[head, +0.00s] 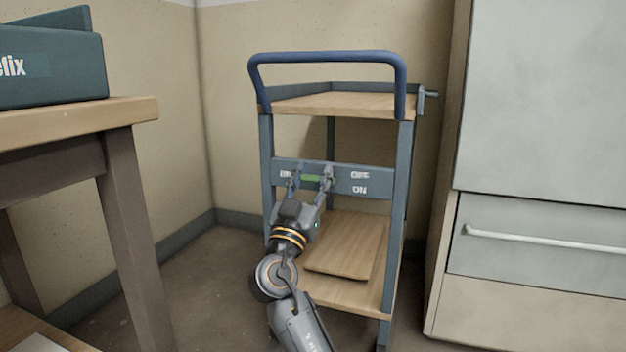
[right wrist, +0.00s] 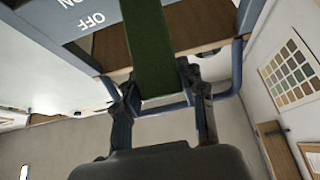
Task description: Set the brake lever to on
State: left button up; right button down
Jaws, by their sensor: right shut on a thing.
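The green brake lever (head: 317,179) lies roughly level across the grey panel (head: 346,179) of the cart. It is about in line with the white OFF label and a little above the ON label. My right gripper (head: 312,175) is shut on the lever, with a finger at each side of it. In the right wrist view the lever (right wrist: 153,50) runs as a broad green bar between the fingers (right wrist: 160,95). Parts of the lever and of the panel's left lettering are hidden behind the fingers. My left gripper is not in view.
The cart has a blue handle (head: 325,57), a wooden top shelf (head: 340,104) and a lower shelf with a board (head: 348,245) on it. A wooden table (head: 75,120) stands at the left, a cabinet (head: 540,240) at the right. The floor between table and cart is clear.

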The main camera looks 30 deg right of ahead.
jog(key=shift+d+f+b, duration=0.1)
jog(key=shift+f+b, duration=0.85)
jog(key=shift+f, duration=0.3)
jog(key=c, duration=1.1)
grip_release()
jog(key=o, duration=0.3)
jog(key=shift+w+d+f, duration=0.1)
jog(key=shift+o, duration=0.2)
jog(key=shift+r, duration=0.4)
notch_tip(320, 180, up, 10)
jog(key=shift+f, duration=0.2)
